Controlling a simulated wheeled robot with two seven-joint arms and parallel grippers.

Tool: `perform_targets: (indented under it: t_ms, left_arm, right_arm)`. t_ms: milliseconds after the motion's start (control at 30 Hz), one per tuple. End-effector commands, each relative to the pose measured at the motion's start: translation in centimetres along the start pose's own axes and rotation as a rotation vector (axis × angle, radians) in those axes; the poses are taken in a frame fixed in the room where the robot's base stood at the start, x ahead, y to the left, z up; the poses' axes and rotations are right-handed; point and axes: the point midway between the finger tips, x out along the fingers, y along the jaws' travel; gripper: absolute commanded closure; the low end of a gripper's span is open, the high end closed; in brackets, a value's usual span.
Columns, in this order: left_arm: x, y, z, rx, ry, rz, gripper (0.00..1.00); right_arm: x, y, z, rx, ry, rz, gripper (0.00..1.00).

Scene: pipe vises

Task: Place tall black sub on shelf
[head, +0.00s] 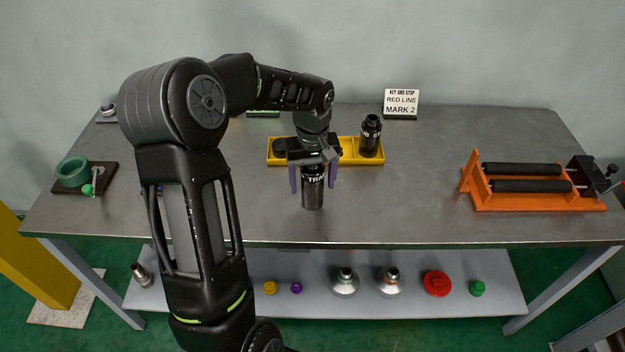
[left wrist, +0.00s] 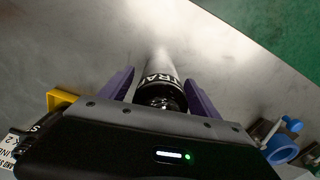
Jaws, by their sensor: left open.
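A black sub (head: 313,194) with white lettering stands upright on the table in front of the yellow tray; it also shows in the left wrist view (left wrist: 163,92). My left gripper (head: 313,186) is open, its purple fingers on either side of this sub, pointing down. In the left wrist view the fingers (left wrist: 159,78) flank the sub with gaps visible. A second black sub (head: 371,136) stands upright at the right end of the yellow tray (head: 347,153). The grey lower shelf (head: 330,303) runs under the table. My right gripper is out of view.
On the shelf are two metal cones (head: 345,281), a red cap (head: 436,283), a green cap (head: 477,288) and small yellow and purple pieces. An orange roller stand (head: 530,185) is at right, a green ring fixture (head: 73,172) at left.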

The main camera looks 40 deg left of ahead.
Motion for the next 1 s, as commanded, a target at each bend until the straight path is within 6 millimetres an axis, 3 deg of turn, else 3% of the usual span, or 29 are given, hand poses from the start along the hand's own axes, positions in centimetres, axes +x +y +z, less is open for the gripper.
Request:
perform_targets:
  t_ms: [233, 367, 800, 1000]
  left_arm:
    - [-0.6, 0.0, 0.0, -0.001, 0.001, 0.000, 0.28]
    - [-1.9, 0.0, -0.1, 0.000, 0.003, 0.001, 0.28]
    - [-10.4, 0.1, -0.1, 0.001, 0.003, 0.002, 0.28]
    - [-12.2, 0.0, 0.0, 0.000, 0.001, 0.001, 0.28]
  right_arm:
    - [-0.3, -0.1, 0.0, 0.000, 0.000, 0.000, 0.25]
    - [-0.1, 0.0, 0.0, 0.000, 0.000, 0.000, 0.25]
    - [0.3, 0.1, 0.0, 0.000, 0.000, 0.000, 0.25]
    - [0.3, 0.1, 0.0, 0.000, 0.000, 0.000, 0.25]
